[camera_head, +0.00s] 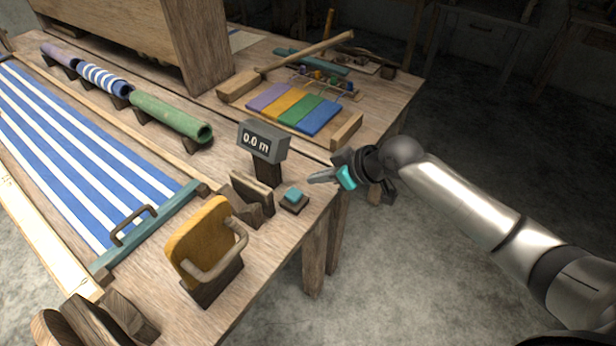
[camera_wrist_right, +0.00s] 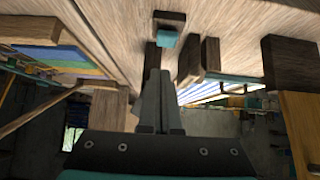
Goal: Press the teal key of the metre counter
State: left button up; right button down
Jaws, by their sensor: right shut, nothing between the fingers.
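The metre counter (camera_head: 263,141) is a grey box on a dark post at the table's right side, and its display reads "0.0 m". The teal key (camera_head: 293,195) sits on a small dark wooden base in front of it, near the table edge. The key also shows in the right wrist view (camera_wrist_right: 167,40), just beyond the fingertips. My right gripper (camera_head: 311,180) is shut and empty, its fingers pointing left, a little right of and above the key. A gap shows between fingertips and key. My left gripper is out of view.
A slotted wooden holder (camera_head: 252,194) stands just left of the key. A mustard paddle with a handle (camera_head: 200,240) stands nearer. Striped blue cloth (camera_head: 75,150) lies left. Coloured plates (camera_head: 296,107) lie behind. Right of the table edge is open floor.

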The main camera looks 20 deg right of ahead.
jog(key=v, duration=0.5)
jog(key=shift+w+r+p, duration=0.1)
jog(key=shift+p, duration=0.2)
jog(key=d+f+m+h, duration=0.1)
jog(key=d+f+m, duration=0.15)
jog(key=f, duration=0.45)
jog(key=d+f+m+h, duration=0.1)
jog(key=d+f+h, duration=0.15)
jog(key=f, duration=0.55)
jog(key=s+d+f+m+g+h+b, duration=0.2)
jog(key=s+d+f, duration=0.1)
jog(key=s+f, duration=1)
jog(key=s+a+f+g, duration=0.1)
jog(key=s+a+f, duration=0.1)
jog(key=s+f, duration=0.3)
jog(key=s+a+f+g, duration=0.2)
jog(key=s+f, duration=0.4)
jog(key=s, duration=0.7)
jog(key=s+a+f+g, duration=0.1)
jog(key=s+a+f, duration=0.3)
jog(key=s, duration=0.6)
notch_tip(320, 180, down, 2)
jog(key=shift+a+f+b, duration=0.2)
jog(key=shift+a+b, duration=0.05)
jog(key=shift+b, duration=0.05)
